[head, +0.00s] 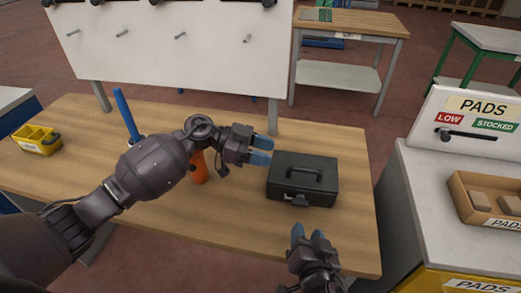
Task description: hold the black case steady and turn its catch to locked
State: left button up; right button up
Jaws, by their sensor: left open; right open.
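The black case (315,172) lies shut on the wooden table near its right end, with a handle on its lid. Its catch (299,199) is a small part on the front face; its setting is too small to tell. My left gripper (264,150) is open, with its blue fingers just left of the case's back left corner; I cannot tell whether they touch it. My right gripper (309,236) is open and empty in front of the case, its fingers pointing toward the catch, apparently with a gap between.
An orange object (199,168) stands partly behind my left arm, near a blue upright tool (126,114). A yellow bin (36,139) sits at the far left. A white pegboard (185,45) rises behind the table. A PADS counter (430,190) stands to the right.

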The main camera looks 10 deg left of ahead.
pick_arm(q)
jog(key=shift+g+y, duration=0.4)
jog(key=shift+y, duration=0.5)
jog(key=x, duration=0.6)
jog(key=w+f+x, duration=0.1)
jog(key=x, duration=0.3)
jog(key=shift+w+a, duration=0.1)
jog(key=shift+a, duration=0.05)
jog(key=shift+c, duration=0.4)
